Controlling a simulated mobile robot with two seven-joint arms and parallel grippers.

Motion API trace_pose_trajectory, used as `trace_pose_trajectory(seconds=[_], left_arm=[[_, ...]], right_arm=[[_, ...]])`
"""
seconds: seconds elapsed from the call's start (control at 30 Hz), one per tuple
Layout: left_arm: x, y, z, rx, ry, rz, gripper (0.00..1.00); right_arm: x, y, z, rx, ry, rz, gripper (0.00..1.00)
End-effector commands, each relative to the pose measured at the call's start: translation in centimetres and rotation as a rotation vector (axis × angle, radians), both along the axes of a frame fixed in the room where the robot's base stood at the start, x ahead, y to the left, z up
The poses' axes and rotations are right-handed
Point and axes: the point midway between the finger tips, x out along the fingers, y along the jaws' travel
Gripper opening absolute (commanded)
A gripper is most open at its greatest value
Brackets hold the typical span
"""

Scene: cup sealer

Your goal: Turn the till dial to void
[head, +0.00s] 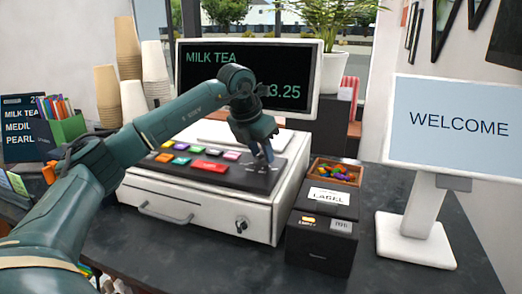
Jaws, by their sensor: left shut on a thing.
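The white till (205,213) stands on the dark counter with a dark sloped key panel (165,170) of coloured keys on top. My left gripper (265,158) reaches down from above to the right end of that panel. Its fingers are shut on the till dial there, which they mostly hide. I cannot read the dial's markings or its setting. A round lock (241,225) sits on the till's drawer front, apart from the gripper. My right gripper is not in view.
A screen reading "MILK TEA" (220,57) stands behind the till. A black label printer (320,240) and a tray of coloured pieces (335,172) are close on its right. A "WELCOME" screen (450,120) stands farther right. Stacked cups (128,45) are at the back left.

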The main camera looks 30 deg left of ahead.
Motion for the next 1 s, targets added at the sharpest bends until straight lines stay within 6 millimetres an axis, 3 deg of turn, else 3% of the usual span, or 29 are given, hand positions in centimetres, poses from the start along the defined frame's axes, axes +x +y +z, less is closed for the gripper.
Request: trace_pose_trajectory(seconds=[0.13, 0.17, 0.4, 0.77, 1.0], left_arm=[[0.0, 0.0, 0.0, 0.000, -0.001, 0.002, 0.09], [0.0, 0.0, 0.0, 0.000, -0.001, 0.002, 0.33], [0.0, 0.0, 0.0, 0.000, -0.001, 0.002, 0.52], [-0.2, 0.1, 0.6, 0.000, -0.002, 0.002, 0.53], [-1.9, 0.3, 4.8, -0.001, -0.006, 0.002, 0.53]], right_arm=[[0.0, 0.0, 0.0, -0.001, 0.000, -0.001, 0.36], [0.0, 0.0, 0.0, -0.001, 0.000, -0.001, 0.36], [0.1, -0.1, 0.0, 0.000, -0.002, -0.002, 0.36], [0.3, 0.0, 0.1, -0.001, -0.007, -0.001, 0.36], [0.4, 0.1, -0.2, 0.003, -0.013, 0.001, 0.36]])
